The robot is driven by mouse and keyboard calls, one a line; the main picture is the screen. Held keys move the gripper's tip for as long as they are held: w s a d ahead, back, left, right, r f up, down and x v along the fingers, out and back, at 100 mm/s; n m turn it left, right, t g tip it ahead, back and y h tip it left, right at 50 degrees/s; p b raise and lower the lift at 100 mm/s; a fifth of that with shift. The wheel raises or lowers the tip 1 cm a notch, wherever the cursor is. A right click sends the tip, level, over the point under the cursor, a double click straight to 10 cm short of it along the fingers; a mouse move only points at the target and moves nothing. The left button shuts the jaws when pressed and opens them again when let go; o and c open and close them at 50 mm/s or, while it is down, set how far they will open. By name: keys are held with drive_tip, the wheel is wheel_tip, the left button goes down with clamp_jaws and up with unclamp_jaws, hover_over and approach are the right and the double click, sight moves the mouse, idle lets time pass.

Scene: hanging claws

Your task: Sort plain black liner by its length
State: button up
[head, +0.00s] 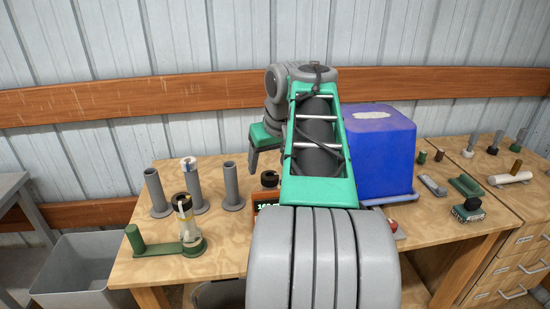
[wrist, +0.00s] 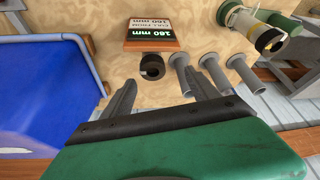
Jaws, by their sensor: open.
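The liner also shows in the head view (head: 269,179), just left of my arm. My gripper (wrist: 165,79) is open and empty, its two grey fingers apart on either side of the liner in the wrist view. I cannot tell the height gap between them. In the head view my gripper (head: 257,160) hangs over the table. Three grey flanged tubes (head: 156,192) stand to the left of the liner.
A green stand (head: 160,248) holds a cream-and-black roll (head: 187,220) at the table's left front. A large blue bin (head: 380,150) stands right of my arm. Several small parts lie on the right bench (head: 490,215). A grey bin (head: 80,270) is on the floor.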

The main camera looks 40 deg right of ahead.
sight(270, 175)
drive_tip(key=x, duration=0.2)
drive_tip(key=d+x, duration=0.1)
drive_tip(key=x, duration=0.2)
drive_tip(key=b+x, duration=0.1)
drive_tip(key=x, duration=0.1)
drive_tip(key=shift+s+d+f, duration=0.1)
drive_tip(key=shift+d, duration=0.2)
drive_tip(key=shift+c, duration=0.6)
clamp_jaws()
idle(0.3)
drive_tip(key=shift+r+p, duration=0.65)
idle(0.4)
drive_tip(key=shift+c, duration=2.4)
unclamp_jaws()
clamp_jaws()
